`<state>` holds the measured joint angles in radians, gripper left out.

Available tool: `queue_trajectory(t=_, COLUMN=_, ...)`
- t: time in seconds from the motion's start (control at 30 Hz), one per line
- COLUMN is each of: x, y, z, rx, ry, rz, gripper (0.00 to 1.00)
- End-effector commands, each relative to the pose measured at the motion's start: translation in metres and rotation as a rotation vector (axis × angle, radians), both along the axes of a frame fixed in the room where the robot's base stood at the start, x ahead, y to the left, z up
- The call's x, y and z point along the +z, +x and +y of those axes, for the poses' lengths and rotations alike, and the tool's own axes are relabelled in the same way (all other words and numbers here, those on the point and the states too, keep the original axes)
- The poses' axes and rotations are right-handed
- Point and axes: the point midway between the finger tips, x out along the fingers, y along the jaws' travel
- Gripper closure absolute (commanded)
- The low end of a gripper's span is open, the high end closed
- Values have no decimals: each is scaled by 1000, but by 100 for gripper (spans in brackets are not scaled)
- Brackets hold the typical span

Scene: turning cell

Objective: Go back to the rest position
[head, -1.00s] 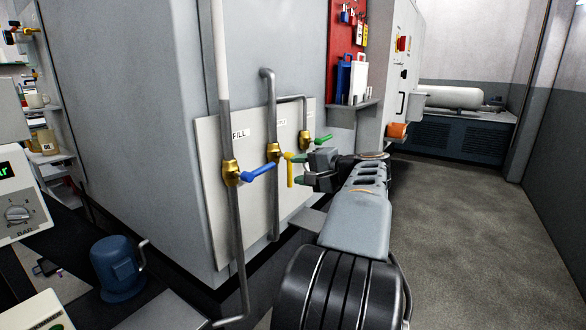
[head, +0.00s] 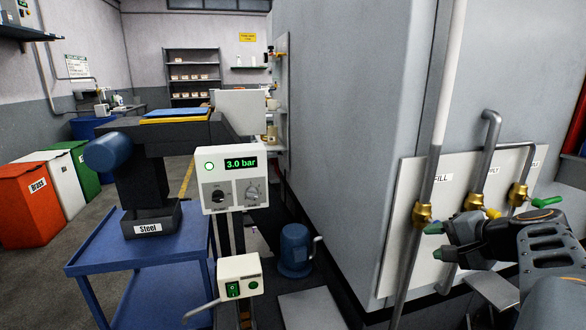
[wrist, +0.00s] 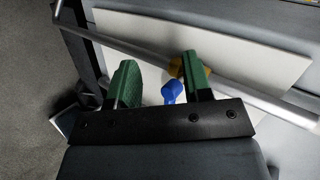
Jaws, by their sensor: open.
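My gripper (head: 437,241) is at the right of the head view, in front of the pale valve panel (head: 398,232). Its green fingers are apart and empty, pointing left. The brass FILL valve (head: 424,214) is just left of the fingertips. Its blue handle is hidden in the head view. In the wrist view, the blue handle (wrist: 173,92) shows beyond the gap between the fingers (wrist: 160,80), near the right finger; whether it touches cannot be told. A yellow handle (head: 492,212) and a green handle (head: 547,202) are farther right.
A large grey cabinet (head: 350,120) stands behind the panel. A control box (head: 234,178) reads 3.0 bar. A blue cart (head: 150,270), a blue canister (head: 295,250) and coloured bins (head: 35,203) are to the left. Pipes run up the panel close to my gripper.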

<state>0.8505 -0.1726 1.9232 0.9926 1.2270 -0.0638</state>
Motion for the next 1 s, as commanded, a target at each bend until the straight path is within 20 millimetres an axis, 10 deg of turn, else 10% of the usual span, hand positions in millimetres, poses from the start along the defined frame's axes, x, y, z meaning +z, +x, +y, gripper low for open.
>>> queue_trajectory(t=0.1, x=26, y=-11, z=76, rx=198, ry=-175, rz=160, gripper=55)
queue_trajectory(t=0.3, x=31, y=-54, z=147, rx=497, ry=-516, rz=305, gripper=55)
queue_trajectory(t=0.6, x=41, y=-95, z=180, rx=782, ry=-882, rz=315, gripper=55)
queue_trajectory(t=1.0, x=39, y=-102, z=183, rx=838, ry=-961, rz=303, gripper=55)
